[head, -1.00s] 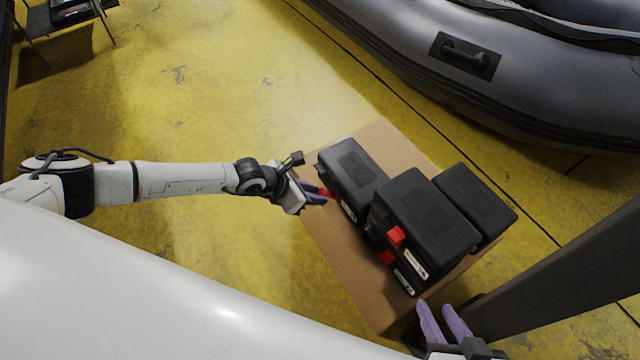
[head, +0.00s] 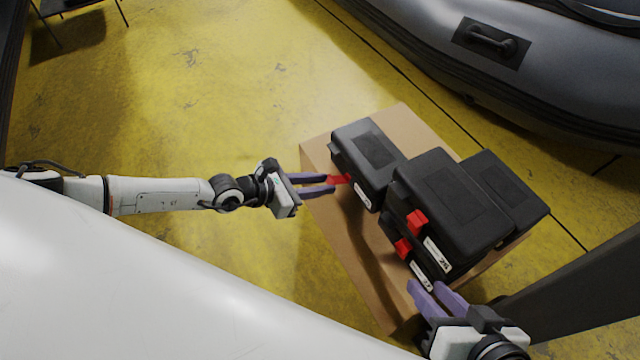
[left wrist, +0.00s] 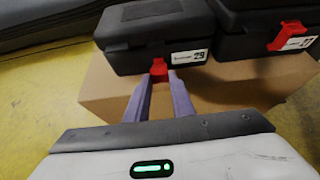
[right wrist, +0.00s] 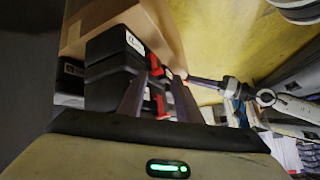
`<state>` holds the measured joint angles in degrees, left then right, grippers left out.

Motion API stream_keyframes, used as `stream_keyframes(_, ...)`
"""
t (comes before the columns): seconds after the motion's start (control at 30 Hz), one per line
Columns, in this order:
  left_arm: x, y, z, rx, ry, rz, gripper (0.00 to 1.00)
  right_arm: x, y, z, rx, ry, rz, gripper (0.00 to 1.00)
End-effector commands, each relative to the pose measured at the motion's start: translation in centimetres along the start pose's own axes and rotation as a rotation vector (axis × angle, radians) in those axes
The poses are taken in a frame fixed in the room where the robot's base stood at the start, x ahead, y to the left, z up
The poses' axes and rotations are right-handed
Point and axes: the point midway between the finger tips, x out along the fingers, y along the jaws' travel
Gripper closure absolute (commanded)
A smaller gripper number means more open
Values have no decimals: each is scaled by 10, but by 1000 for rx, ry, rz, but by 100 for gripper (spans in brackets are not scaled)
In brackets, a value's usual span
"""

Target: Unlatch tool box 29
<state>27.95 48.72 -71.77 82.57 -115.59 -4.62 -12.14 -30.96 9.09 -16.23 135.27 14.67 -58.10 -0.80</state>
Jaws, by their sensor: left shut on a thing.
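Tool box 29 (head: 377,148) is a black case on a cardboard box, at the left of a group of black cases. Its label "29" shows in the left wrist view (left wrist: 188,56). Its red latch (left wrist: 159,69) is on the front, below the lid, and also shows in the head view (head: 339,180). My left gripper (head: 333,183) is at this latch, its fingertips (left wrist: 160,77) on either side of it, shut on it. The lid looks closed. My right gripper (head: 427,284) is open and empty, with its fingers near the front of the stacked cases.
A black case with a red latch (head: 452,200) lies on another case, right of tool box 29. One more black case (head: 510,193) is behind. The cardboard box (head: 345,235) has bare room in front. A dark post (head: 580,290) stands right; a grey boat (head: 560,90) is behind.

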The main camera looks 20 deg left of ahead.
Motion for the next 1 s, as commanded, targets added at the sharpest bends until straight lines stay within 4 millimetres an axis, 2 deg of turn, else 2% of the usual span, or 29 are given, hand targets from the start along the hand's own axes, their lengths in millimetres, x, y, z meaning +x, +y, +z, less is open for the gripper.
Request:
stream_keyframes(0.2, 1, -2, 1, -1, -2, -3, 100, 0, 0, 0, 0, 0, 0, 69)
stream_keyframes(0.23, 1, -2, 1, -1, -2, -3, 75, 0, 0, 0, 0, 0, 0, 69)
stream_keyframes(0.33, 1, -2, 1, -1, -1, -3, 59, 0, 0, 0, 0, 0, 0, 69)
stream_keyframes(0.67, -3, -1, 0, 0, 1, -1, 59, -1, 0, -1, 0, -1, 2, 69)
stream_keyframes(0.87, -32, 0, 2, -1, 3, -1, 59, -6, 2, -2, -11, -20, 18, 69)
stream_keyframes(1.0, -61, 0, 2, 0, 3, -1, 59, -2, 8, 9, -18, -59, 39, 69)
